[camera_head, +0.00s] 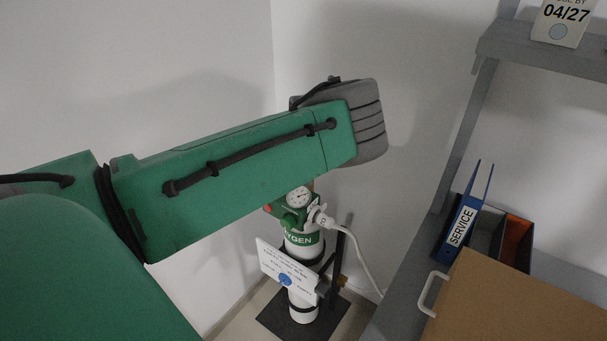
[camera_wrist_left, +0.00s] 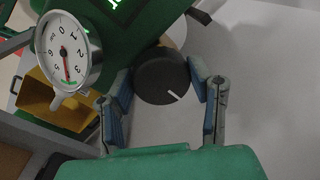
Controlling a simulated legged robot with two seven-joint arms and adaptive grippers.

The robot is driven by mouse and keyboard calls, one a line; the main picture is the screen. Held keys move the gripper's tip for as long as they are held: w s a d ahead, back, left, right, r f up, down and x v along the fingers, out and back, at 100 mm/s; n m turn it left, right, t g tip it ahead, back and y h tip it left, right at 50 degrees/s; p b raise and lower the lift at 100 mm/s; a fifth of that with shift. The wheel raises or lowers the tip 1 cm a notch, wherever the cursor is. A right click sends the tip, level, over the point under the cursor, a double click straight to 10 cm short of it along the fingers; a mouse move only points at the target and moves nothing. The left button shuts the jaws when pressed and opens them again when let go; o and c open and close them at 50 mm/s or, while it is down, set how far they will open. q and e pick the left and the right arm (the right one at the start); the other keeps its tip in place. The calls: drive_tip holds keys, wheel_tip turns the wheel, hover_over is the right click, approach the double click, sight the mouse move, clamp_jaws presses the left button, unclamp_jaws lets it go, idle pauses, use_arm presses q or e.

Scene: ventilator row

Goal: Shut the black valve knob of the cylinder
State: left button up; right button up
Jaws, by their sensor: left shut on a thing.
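The black valve knob (camera_wrist_left: 162,76) shows in the left wrist view as a round black disc with a white line pointing to the lower right. My left gripper (camera_wrist_left: 160,82) has one blue-padded finger on each side of the knob and is shut on it. In the head view my green left arm covers the knob and the gripper. The cylinder (camera_head: 303,246) is white with a green oxygen label and stands in the corner under my arm. A round pressure gauge (camera_head: 299,196) sits at its top and also shows in the left wrist view (camera_wrist_left: 68,52). My right gripper is not in view.
A white hose (camera_head: 362,262) runs from the cylinder top down to the right. A white sign (camera_head: 286,271) hangs on the cylinder, which stands on a dark base (camera_head: 271,318). Right are a grey shelf (camera_head: 463,130), a blue service binder (camera_head: 466,218) and a cardboard box (camera_head: 520,305).

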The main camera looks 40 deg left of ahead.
use_arm(q)
drive_tip(key=shift+w+d+r, duration=0.1)
drive_tip(key=shift+w+r, duration=0.05)
drive_tip(key=shift+w, duration=0.15)
drive_tip(key=o, duration=1)
drive_tip(key=shift+o, duration=0.8)
drive_tip(key=shift+s+r, duration=0.1)
drive_tip(key=shift+r, duration=0.05)
wheel_tip(320, 180, up, 11)
drive_tip(key=shift+d, duration=0.35)
drive_tip(key=shift+r, duration=0.1)
drive_tip(key=shift+s, duration=0.1)
